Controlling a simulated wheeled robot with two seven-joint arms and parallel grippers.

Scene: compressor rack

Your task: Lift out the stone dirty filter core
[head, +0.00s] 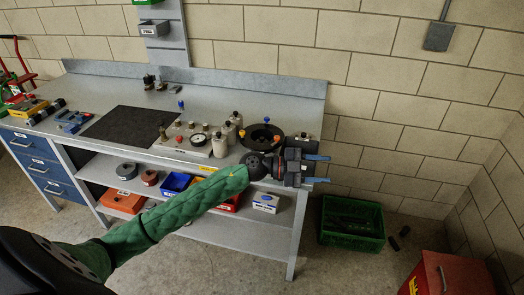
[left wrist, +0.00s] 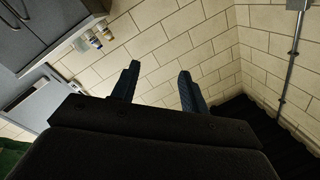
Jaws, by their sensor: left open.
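On the bench a pale plate (head: 180,151) carries a round gauge (head: 198,140) and small knobs. Several stone-coloured cylinders with dark tops, one of them here (head: 220,146), stand at its right end; I cannot tell which, if any, is the dirty filter core. A black round holder (head: 252,132) with blue and orange knobs is right of them. My left gripper (head: 322,169) is past the bench's right front corner, pointing right, its blue fingers apart and empty. The left wrist view shows the open fingers (left wrist: 158,86) against the wall. My right gripper is not in view.
A dark container (head: 303,143) stands at the bench's right end, partly hidden by my gripper. Below are a shelf with boxes (head: 265,203), a green crate (head: 352,224) on the floor and a red box (head: 445,272). A black mat (head: 127,125) lies bare on the bench.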

